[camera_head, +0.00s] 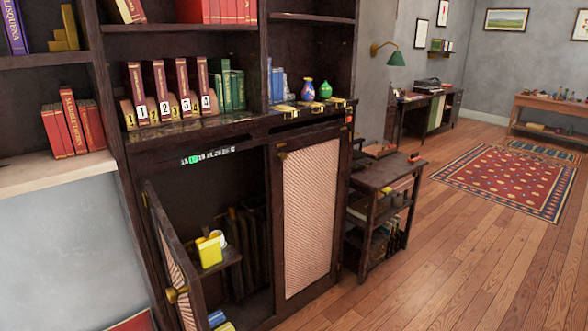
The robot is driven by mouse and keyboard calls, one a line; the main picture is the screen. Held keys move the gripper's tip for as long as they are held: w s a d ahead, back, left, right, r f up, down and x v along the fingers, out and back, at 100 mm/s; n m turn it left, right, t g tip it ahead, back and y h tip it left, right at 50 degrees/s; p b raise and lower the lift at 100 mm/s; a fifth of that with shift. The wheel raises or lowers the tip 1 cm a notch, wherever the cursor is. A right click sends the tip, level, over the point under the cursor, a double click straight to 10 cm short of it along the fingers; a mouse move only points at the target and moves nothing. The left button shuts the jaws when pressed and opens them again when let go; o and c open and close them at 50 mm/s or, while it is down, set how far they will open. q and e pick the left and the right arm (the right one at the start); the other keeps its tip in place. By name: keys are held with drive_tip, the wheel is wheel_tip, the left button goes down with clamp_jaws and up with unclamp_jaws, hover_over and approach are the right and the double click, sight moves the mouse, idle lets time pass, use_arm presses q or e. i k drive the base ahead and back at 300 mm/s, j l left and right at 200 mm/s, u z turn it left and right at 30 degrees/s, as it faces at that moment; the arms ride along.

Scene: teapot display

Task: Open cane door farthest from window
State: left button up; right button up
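A dark wood bookcase has two cane doors in its lower part. The left cane door (171,250) stands swung out toward me, seen almost edge-on, with a brass knob (178,295) on it. The right cane door (312,215) is shut, its pale woven panel facing out. The opening behind the left door shows a dark inside with a small shelf holding a yellow object (209,252) and a white one beside it. No window can be made out. Neither of my grippers is in view.
Numbered red books (165,92) and small vases (308,90) stand on the shelf above the doors. A small side table (383,178) stands close to the right of the bookcase. Wooden floor (440,270) is clear at the front right; a red rug (505,180) lies beyond.

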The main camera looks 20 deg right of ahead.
sight(307, 172)
drive_tip(key=i+l, duration=0.15)
drive_tip(key=l, duration=0.25)
drive_tip(key=i+l, duration=0.15)
drive_tip(key=l, duration=0.25)
drive_tip(key=i+l, duration=0.15)
drive_tip(key=l, duration=0.25)
drive_tip(key=i+l, duration=0.15)
drive_tip(key=l, duration=0.25)
drive_tip(key=i+l, duration=0.15)
drive_tip(key=l, duration=0.25)
